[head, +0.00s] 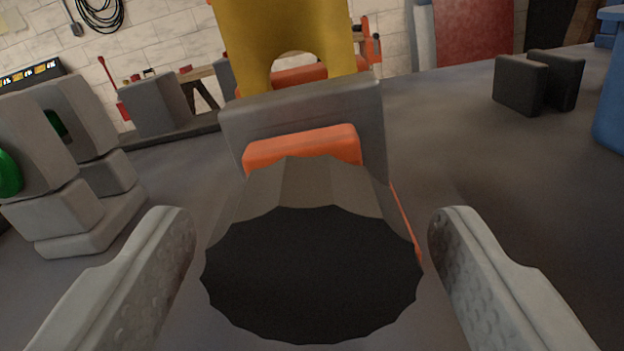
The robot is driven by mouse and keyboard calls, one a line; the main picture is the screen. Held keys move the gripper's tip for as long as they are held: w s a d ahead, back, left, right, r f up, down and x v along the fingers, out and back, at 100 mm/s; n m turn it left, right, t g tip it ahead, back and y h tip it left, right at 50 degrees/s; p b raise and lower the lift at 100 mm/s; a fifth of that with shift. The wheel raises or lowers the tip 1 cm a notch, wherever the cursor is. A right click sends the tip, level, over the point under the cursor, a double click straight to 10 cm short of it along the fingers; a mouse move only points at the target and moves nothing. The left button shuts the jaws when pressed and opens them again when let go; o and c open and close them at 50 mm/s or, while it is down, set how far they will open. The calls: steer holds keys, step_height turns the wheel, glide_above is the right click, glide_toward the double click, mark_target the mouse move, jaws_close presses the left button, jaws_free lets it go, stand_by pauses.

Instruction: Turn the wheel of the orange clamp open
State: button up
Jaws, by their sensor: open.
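The wheel (312,275) is a large black scalloped disc with a grey-brown rim, close in front of the camera. The orange clamp (302,147) shows behind and above it, with an orange edge also at the wheel's right side. A dark grey block (372,115) stands behind the wheel, around the clamp's orange part. My gripper (312,240) is open, with one finger on each side of the wheel. A gap shows between each finger and the wheel in this view. The clamp's lower part is hidden behind the wheel.
A yellow arched piece (285,35) rises behind the grey block. A light grey clamp-like device (60,165) with a green part stands at left. Small black blocks (540,82) and a blue object (611,90) are at right. The bench (470,165) is clear right of the wheel.

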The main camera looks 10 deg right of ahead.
steer(key=shift+w+d, duration=0.1)
steer(key=shift+w, duration=0.35)
steer(key=c, duration=1)
steer(key=shift+o, duration=0.2)
steer(key=shift+n, duration=2.3)
steer(key=o, duration=1)
steer(key=shift+c, duration=0.2)
steer(key=shift+s, duration=0.1)
steer(key=v, duration=1.7)
steer(key=shift+s+r, duration=0.1)
steer(key=shift+s, duration=0.05)
